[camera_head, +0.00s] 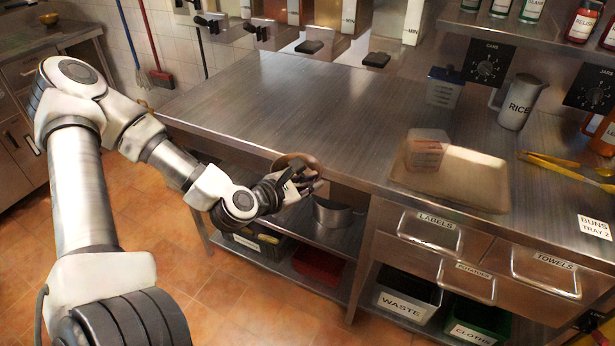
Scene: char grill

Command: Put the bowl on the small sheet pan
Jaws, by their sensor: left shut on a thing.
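The small sheet pan (470,190) lies on the steel counter at the right, near its front edge. My left gripper (306,184) is at the counter's front edge, left of the pan and apart from it. It is shut on a brown bowl (296,158), whose curved rim shows just above the fingers. The gripper and wrist hide much of the bowl, and its inside is hard to make out. My right gripper is not in view.
A clear container (427,150) stands at the pan's left side. The counter's middle (290,105) is clear. Drawers and bins are below.

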